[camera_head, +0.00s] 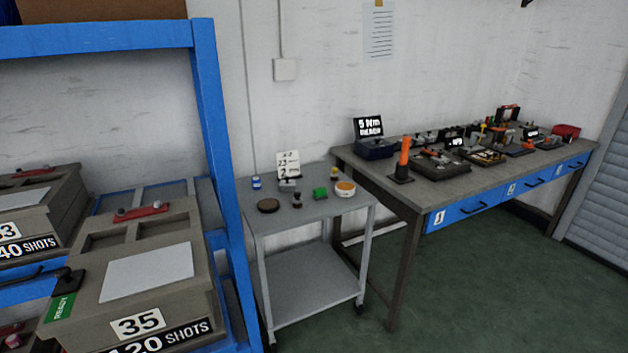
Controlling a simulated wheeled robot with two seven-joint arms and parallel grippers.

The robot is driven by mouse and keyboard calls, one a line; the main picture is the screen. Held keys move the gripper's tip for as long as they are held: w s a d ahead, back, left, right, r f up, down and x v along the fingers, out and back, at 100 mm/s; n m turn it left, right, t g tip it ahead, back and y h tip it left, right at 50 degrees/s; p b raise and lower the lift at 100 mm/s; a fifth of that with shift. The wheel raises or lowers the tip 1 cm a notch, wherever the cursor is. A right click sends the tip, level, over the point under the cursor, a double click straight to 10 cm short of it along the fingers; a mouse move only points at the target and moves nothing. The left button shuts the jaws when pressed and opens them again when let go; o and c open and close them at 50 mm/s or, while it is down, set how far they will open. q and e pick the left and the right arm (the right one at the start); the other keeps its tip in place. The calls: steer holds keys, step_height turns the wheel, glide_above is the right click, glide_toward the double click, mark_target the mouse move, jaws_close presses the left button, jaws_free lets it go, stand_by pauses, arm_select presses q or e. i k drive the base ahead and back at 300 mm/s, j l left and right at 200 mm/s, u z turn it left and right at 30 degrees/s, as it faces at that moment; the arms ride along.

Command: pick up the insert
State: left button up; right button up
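I cannot tell which thing is the insert. Small items stand on the grey trolley (310,208): a blue and white jar (256,182), a round dark dish (268,205), a small dark bottle (297,201), a green block (320,192), a white bowl with orange contents (345,188) and a yellow-topped item (334,173). More small parts lie on the workbench (440,185), too small to make out. Neither of my grippers shows in this view.
A blue rack (212,130) at the left holds heavy grey mould boxes, one marked 35 (150,270). An orange upright tool (404,155) stands on the bench's near end, beside a 5 Nm display (368,128). Green floor (470,290) is clear in front of the bench.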

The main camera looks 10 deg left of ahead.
mark_target(287, 186)
steer(key=i+l, duration=1.1)
steer(key=i+j, duration=0.95)
steer(key=j+u, duration=0.05)
steer(key=j, duration=0.05)
